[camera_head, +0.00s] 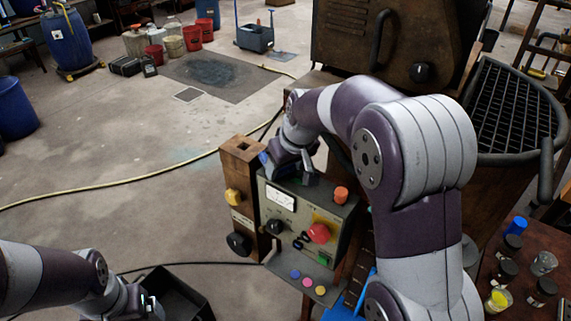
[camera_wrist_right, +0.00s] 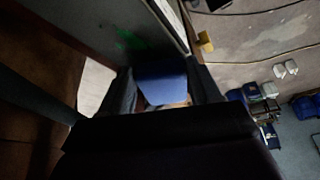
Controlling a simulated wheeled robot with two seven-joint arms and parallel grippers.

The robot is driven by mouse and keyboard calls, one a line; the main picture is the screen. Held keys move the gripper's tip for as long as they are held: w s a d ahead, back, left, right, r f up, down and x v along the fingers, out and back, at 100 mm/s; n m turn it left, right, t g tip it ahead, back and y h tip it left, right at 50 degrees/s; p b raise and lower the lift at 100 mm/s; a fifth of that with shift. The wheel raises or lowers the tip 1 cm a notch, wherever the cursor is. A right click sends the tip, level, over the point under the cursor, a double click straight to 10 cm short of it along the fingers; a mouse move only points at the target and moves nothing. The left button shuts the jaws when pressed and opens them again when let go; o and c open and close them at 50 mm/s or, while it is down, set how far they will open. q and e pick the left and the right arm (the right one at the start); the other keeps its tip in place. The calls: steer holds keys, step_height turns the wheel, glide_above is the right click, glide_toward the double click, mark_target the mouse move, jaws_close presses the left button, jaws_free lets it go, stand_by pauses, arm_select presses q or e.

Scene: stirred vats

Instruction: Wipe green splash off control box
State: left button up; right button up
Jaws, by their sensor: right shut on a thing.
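The grey control box (camera_head: 300,221) has a dial, a red knob, an orange button and colored buttons. In the right wrist view, a green splash (camera_wrist_right: 130,41) marks a dark face of the box. My right gripper (camera_head: 285,166) is at the box's top left edge. It is shut on a blue block (camera_wrist_right: 160,82), perhaps a sponge, which sits close to the splash; I cannot tell whether they touch. In the head view the splash is not clearly seen. My left gripper (camera_head: 148,306) is low at the left, partly cut off, its jaws unclear.
A wooden post (camera_head: 240,172) with yellow and black knobs stands left of the box. A dark open bin (camera_head: 180,290) is beside my left gripper. Several jars (camera_head: 508,247) stand on a table at right. A yellow hose (camera_head: 110,184) crosses the open floor.

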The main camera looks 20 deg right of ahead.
steer(key=shift+f+b, duration=0.4)
steer(key=shift+f, duration=0.15)
